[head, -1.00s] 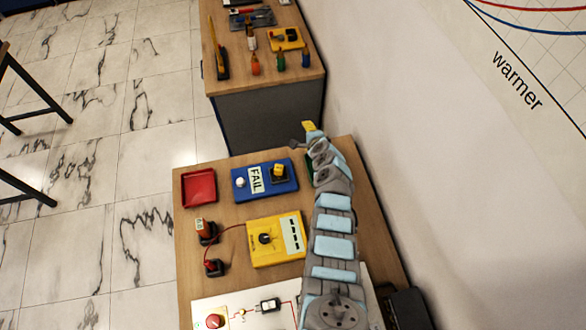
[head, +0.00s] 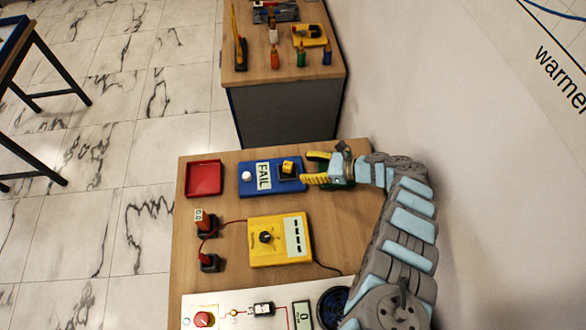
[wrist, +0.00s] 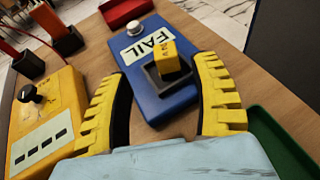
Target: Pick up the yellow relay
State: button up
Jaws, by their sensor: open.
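The yellow relay (head: 287,167) sits in a dark socket on the blue tester box (head: 258,187), whose label reads FAIL. In the wrist view the relay (wrist: 167,56) stands up from its socket (wrist: 153,80) on the blue box (wrist: 146,100). My gripper (head: 311,168) is just right of the relay, with its yellow ribbed fingers pointing at it. In the wrist view my gripper (wrist: 164,72) is open, one finger on each side of the relay in the picture. Nothing is held. I cannot tell whether either finger touches the relay.
A red tray (head: 203,179) lies left of the blue box. A green tray (wrist: 281,145) lies under my gripper's right side. Another bench (head: 284,95) with tools stands behind; a wall is at the right.

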aim_at(292, 166)
jog(key=shift+x, duration=1.2)
jog(key=shift+w+a+f+b, duration=0.3)
jog(key=shift+f+b, duration=0.1)
jog(key=shift+b, duration=0.3)
jog(key=b+x, duration=0.1)
jog(key=x, duration=0.3)
jog(key=shift+w, duration=0.1)
jog(key=shift+d, duration=0.1)
grip_shut()
